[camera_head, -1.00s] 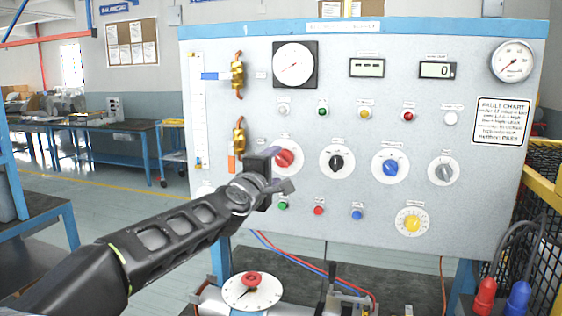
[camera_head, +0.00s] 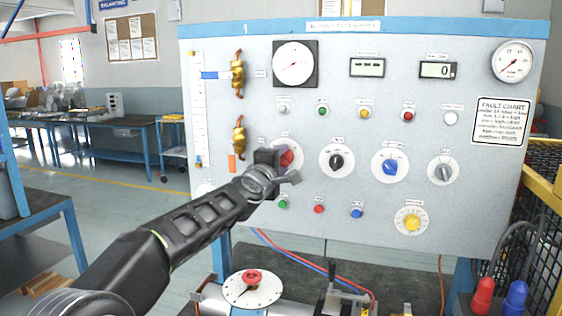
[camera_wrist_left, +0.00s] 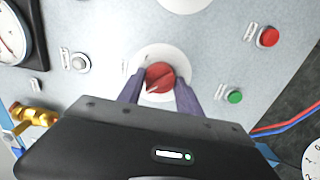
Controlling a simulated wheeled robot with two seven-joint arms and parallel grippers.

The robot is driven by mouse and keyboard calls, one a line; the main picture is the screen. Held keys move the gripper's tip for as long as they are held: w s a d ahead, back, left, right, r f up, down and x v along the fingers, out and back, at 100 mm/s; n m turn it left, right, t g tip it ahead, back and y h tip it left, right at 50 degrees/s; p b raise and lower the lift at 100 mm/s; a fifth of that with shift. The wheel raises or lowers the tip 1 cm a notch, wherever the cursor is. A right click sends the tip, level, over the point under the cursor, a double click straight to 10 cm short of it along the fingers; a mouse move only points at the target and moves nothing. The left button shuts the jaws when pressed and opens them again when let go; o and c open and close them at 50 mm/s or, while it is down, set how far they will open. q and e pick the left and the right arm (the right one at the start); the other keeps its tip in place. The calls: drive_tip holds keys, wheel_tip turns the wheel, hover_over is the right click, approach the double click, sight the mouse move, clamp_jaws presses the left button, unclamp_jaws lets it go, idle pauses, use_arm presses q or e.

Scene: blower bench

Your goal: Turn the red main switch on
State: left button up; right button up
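The red main switch (camera_head: 287,157) is a red knob on a round white dial, at the left of the panel's row of large knobs. In the left wrist view the red knob (camera_wrist_left: 160,77) sits between the two purple-grey fingers of my left gripper (camera_wrist_left: 159,84). In the head view my left gripper (camera_head: 283,164) is at the dial and covers part of it. Its fingers stand apart on either side of the knob; I cannot tell whether they touch it. The knob's exact angle is hard to read. My right gripper is not in view.
The grey panel (camera_head: 300,222) also bears black (camera_head: 337,161), blue (camera_head: 390,167) and grey knobs, a yellow knob (camera_head: 411,223), lamps, buttons and gauges. Brass fittings (camera_head: 238,138) stick out at the left. Below is a white dial with a red knob (camera_head: 252,276).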

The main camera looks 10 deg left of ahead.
use_arm(q)
drive_tip(key=c, duration=0.8)
drive_tip(key=shift+m, duration=0.4)
drive_tip(key=m+p, duration=0.1)
drive_tip(key=m, duration=0.3)
drive_tip(key=shift+m, duration=0.3)
drive_tip(key=m+p, duration=0.1)
drive_tip(key=m, duration=0.3)
drive_tip(key=shift+m, duration=0.3)
drive_tip(key=m, duration=0.3)
drive_tip(key=shift+d+m, duration=0.1)
drive_tip(key=shift+m, duration=0.2)
drive_tip(key=m, duration=0.4)
drive_tip(key=shift+f, duration=0.1)
drive_tip(key=shift+m, duration=0.3)
